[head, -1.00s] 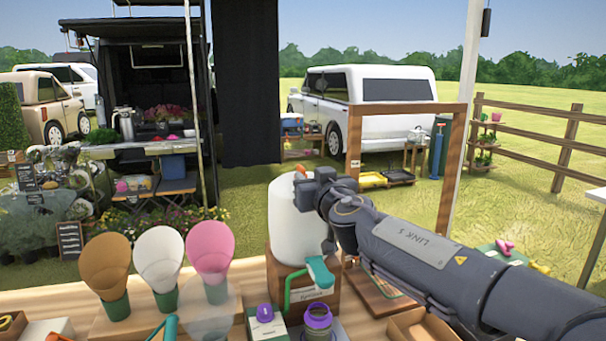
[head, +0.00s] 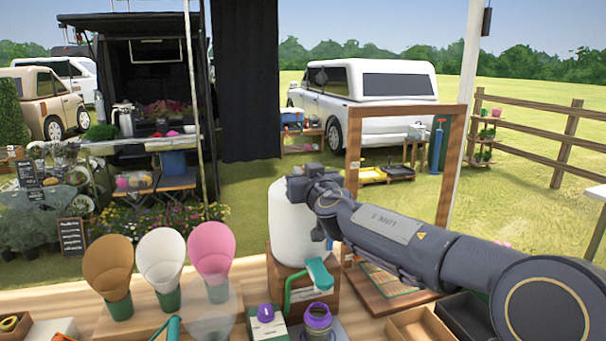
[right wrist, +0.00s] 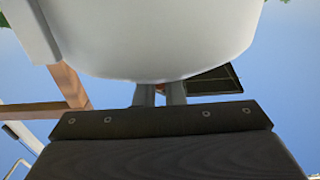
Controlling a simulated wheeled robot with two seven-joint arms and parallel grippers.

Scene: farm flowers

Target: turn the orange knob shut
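A white rounded container (head: 289,232) stands on a wooden block (head: 310,290) on the table. A green tap with a teal lever (head: 320,274) is at its front. The orange knob does not show now; my right gripper (head: 298,190) is at the container's top and may cover it. In the right wrist view, a large white curved surface (right wrist: 160,40) fills the top. The two fingers (right wrist: 160,94) are close together with a narrow gap, and their tips are hidden behind that surface. I cannot tell whether they hold anything. My left gripper is not in view.
Brown, white and pink cones (head: 160,262) stand to the left on the table. Purple-topped items (head: 317,316) sit in front of the tap. A wooden frame (head: 458,170) stands behind my right arm, and open boxes (head: 418,326) lie at the front right.

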